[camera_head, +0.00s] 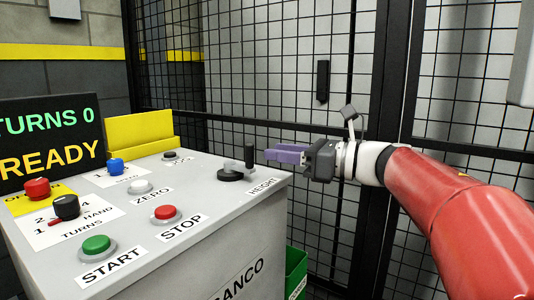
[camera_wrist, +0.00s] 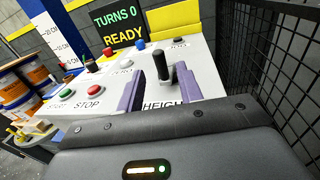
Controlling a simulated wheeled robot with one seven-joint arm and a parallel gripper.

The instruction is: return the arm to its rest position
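I see no object held. I cannot tell the exact distance between the fingertips and the lever.
The grey control panel (camera_head: 195,205) has START, STOP and ZERO buttons and a display (camera_head: 50,140) reading TURNS 0, READY. Black mesh fencing (camera_head: 305,90) stands close behind the gripper. Stacked pails (camera_wrist: 17,90) are at the wrist view's left. A green bin (camera_head: 296,272) is beside the panel.

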